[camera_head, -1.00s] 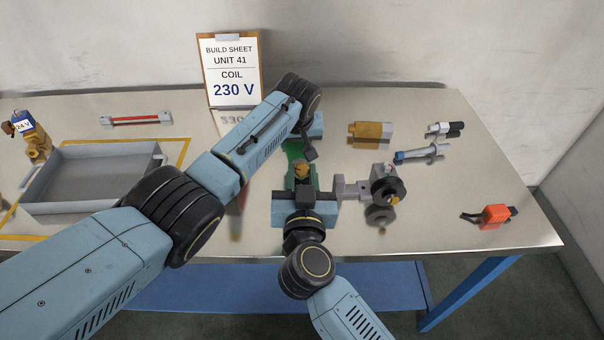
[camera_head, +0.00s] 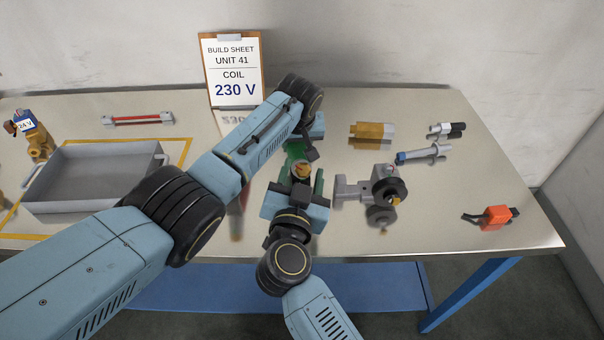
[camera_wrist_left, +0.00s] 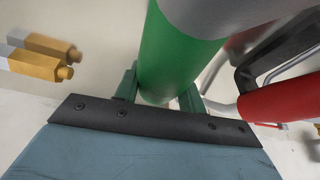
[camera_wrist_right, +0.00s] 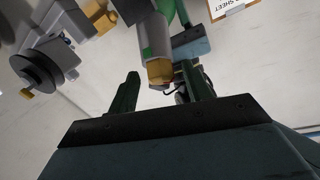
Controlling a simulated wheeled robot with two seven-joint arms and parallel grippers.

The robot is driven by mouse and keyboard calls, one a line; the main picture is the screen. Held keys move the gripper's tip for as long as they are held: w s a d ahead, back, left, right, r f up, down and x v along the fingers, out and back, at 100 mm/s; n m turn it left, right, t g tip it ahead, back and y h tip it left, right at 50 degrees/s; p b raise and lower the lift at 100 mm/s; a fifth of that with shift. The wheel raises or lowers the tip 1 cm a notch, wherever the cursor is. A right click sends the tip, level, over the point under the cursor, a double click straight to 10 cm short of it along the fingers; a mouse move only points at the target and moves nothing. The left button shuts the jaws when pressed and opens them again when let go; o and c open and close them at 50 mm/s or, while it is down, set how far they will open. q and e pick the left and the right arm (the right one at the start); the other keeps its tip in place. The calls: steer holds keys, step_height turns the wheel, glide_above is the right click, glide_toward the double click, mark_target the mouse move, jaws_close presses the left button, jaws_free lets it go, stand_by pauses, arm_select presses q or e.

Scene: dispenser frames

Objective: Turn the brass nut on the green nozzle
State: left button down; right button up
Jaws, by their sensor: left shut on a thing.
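The green nozzle (camera_head: 294,150) is partly hidden by my arms in the head view. It fills the middle of the left wrist view (camera_wrist_left: 168,62), with a grey band on it. My left gripper (camera_wrist_left: 160,92) is shut on its green body. The brass nut (camera_head: 302,169) is at the nozzle's near end; it also shows in the right wrist view (camera_wrist_right: 160,72). My right gripper (camera_head: 303,181) is open. Its fingers stand on either side of the nut, with a visible gap at the left finger in the right wrist view.
A grey fixture with a black wheel (camera_head: 384,188) stands close right of my right gripper. A brass-and-grey part (camera_head: 371,132), a blue-tipped fitting (camera_head: 423,153) and an orange part (camera_head: 495,216) lie further right. A grey tray (camera_head: 92,178) is at left.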

stand_by(0.4)
steer(key=n+y, duration=0.1)
steer(key=n, duration=0.1)
steer(key=n+y, duration=0.1)
steer(key=shift+d+n+t+y, duration=0.2)
steer(key=shift+n+t+y, duration=0.1)
steer(key=shift+n+y, duration=0.1)
steer(key=s+n, duration=0.1)
steer(key=s, duration=1.1)
steer(key=s+f+n+g+y, duration=0.2)
steer(key=f+n, duration=0.3)
steer(key=f, duration=0.7)
steer(key=s+f+n+g+y, duration=0.2)
steer(key=f+n, duration=0.4)
steer(key=f, duration=0.7)
steer(key=shift+s+f+n+y, duration=0.15)
steer(key=shift+s+n+y, duration=0.15)
steer(key=shift+s+y, duration=0.6)
steer(key=shift+w+d, duration=0.1)
steer(key=shift+w, duration=0.2)
